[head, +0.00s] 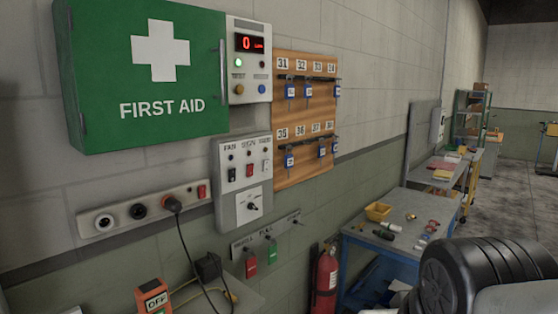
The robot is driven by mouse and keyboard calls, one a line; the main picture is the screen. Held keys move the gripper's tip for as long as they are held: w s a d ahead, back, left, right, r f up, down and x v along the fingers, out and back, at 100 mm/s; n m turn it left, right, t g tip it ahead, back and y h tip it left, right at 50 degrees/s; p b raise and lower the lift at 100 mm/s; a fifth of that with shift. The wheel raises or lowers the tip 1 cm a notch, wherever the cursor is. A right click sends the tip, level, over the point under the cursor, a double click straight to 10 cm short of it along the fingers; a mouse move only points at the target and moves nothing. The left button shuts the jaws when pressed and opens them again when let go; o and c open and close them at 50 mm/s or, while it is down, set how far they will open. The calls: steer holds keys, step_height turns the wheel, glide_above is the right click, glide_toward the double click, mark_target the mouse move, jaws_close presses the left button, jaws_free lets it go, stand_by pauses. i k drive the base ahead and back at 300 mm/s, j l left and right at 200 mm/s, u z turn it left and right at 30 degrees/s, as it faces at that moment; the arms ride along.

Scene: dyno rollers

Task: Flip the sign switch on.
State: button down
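A grey switch panel (222,208) is fixed to the wall below the first aid cabinet. Its top row has three labelled rocker switches under small indicator lamps. The labels read FAN, SIGN and a third word too small to read surely. The sign switch (249,170) is the middle one and shows red. The fan switch (232,174) to its left is dark. Which way the sign switch is tipped is too small to tell. A rotary knob (252,206) sits on a white plate below. My gripper is not in view.
A green first aid cabinet (90,110), a box with a red display (257,88) and a wooden key board (292,165) surround the panel. A socket strip (155,212) with a plugged cord is at lower left. A fire extinguisher (325,280) and blue-framed workbench (390,205) stand right.

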mark_target(249, 166)
steer(key=i+l+u, duration=0.15)
steer(key=i+l, duration=0.2)
steer(key=i, duration=0.2)
steer(key=i+l+u, duration=0.2)
steer(key=i+l, duration=0.25)
steer(key=i, duration=0.45)
